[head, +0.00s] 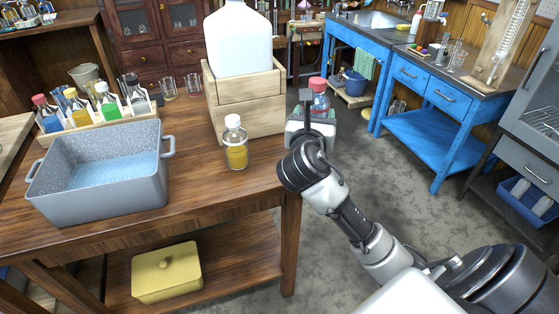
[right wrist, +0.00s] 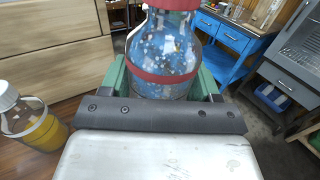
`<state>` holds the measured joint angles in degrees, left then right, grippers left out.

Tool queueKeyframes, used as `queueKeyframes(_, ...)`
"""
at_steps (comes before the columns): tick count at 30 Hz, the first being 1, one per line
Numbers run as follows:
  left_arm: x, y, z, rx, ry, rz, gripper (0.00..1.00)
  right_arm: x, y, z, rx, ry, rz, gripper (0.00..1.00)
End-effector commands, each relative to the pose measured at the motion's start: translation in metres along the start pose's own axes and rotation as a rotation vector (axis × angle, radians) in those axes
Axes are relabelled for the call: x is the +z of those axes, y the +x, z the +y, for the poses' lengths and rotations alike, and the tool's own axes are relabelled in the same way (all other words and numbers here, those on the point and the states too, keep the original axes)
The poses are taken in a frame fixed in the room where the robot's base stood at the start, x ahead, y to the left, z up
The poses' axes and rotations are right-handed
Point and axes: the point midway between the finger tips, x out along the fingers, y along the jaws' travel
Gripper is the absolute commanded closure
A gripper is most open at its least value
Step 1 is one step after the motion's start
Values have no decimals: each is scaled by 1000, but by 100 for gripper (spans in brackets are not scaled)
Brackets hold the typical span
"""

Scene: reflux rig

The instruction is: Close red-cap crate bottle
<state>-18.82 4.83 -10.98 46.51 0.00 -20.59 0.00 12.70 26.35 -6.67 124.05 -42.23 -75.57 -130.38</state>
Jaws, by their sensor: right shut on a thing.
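A clear bottle with a red cap (head: 319,100) stands upright in my right gripper (head: 318,116), just off the right edge of the wooden table. In the right wrist view the bottle (right wrist: 168,45) has blue, speckled contents and a red band low on its body. The right gripper (right wrist: 165,85) is shut on it, with green finger parts on both sides. The red cap (head: 318,83) sits on top; I cannot tell how tight it is. In the wrist view its upper part is cut off. My left gripper is not in view.
Blue benches (head: 432,105) stand at right. Open floor lies between.

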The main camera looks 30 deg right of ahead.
Motion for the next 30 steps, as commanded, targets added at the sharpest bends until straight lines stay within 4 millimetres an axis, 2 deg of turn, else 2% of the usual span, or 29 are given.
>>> queueKeyframes(5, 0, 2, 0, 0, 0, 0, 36, 4, 4, -4, -27, -1, 1, 100)
queueKeyframes(14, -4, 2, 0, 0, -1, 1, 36, -1, 6, 0, -25, -1, 2, 100)
queueKeyframes(20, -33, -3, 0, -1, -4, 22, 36, -26, 28, 32, -26, 0, 4, 100)
queueKeyframes(24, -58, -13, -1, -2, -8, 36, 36, -45, 46, 59, -24, 0, 3, 100)
queueKeyframes(30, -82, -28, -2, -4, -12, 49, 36, -63, 65, 86, -24, 0, 1, 100)
